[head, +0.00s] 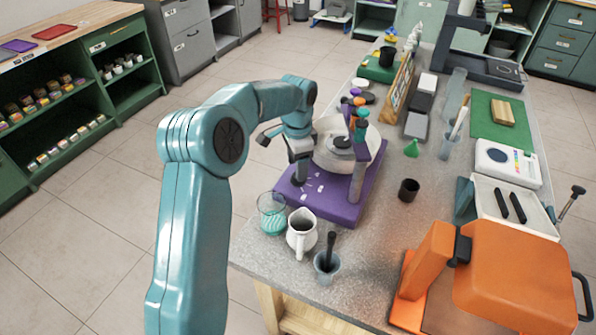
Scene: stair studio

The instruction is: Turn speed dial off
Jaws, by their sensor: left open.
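A purple machine (335,211) stands on the grey worktop, with a white bowl (366,165) on it and a purple and grey post at its right side. White marks show on the top of its base, at the front left. My left gripper (300,177) reaches down over this part of the base, just left of the bowl. It is open; whether it touches anything is unclear. I cannot make out the speed dial; the gripper may hide it. My right gripper is not in view.
A glass with green contents (272,213), a white pitcher (301,233) and a cup holding a dark tool (327,264) stand close in front of the machine. A black cup (408,190) stands to its right. An orange machine (513,275) fills the front right.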

